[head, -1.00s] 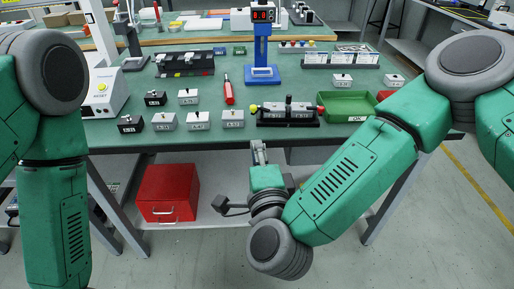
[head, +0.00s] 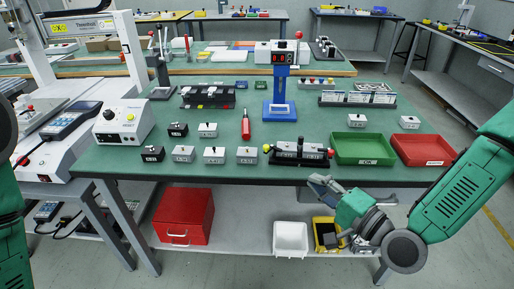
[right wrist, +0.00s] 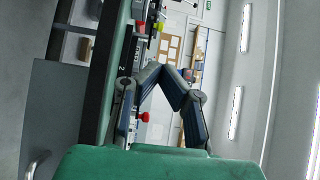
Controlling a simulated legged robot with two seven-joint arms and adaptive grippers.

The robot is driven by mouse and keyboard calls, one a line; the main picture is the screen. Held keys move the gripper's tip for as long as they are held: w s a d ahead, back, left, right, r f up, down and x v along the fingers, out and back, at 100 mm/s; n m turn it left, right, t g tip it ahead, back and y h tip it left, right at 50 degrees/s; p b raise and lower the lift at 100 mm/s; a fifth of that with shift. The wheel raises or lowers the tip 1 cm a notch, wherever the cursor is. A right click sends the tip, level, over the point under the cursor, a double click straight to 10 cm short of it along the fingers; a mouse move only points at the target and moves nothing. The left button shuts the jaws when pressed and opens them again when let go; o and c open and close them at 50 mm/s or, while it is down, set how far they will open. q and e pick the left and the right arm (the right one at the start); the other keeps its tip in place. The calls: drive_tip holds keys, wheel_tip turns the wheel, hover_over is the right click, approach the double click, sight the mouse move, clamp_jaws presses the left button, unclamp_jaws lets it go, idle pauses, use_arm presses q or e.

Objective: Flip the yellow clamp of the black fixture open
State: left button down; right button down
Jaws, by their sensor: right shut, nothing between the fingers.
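The black fixture (head: 300,152) lies near the front edge of the green table, with a yellow knob (head: 267,148) at its left end and a red knob (head: 331,153) at its right end. I cannot tell the clamp's exact position at this size. My right gripper (head: 321,184) is in front of and below the fixture's right end, apart from it, shut and empty. In the right wrist view its fingers (right wrist: 157,72) meet at the tips, and a red knob (right wrist: 144,116) shows between them. My left gripper is out of view; only part of that arm shows.
The green tray (head: 362,162) and red tray (head: 423,164) stand right of the fixture. A blue stand (head: 281,109) is behind it, and a red screwdriver (head: 246,125) and several small grey boxes are to its left. Bins and a red cabinet (head: 184,217) sit on the shelf below.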

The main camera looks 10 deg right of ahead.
sight(269, 149)
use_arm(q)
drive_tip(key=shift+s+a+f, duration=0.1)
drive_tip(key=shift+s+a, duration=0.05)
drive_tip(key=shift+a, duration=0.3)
use_arm(e)
drive_tip(key=shift+s+a, duration=0.2)
drive_tip(key=shift+a, duration=0.05)
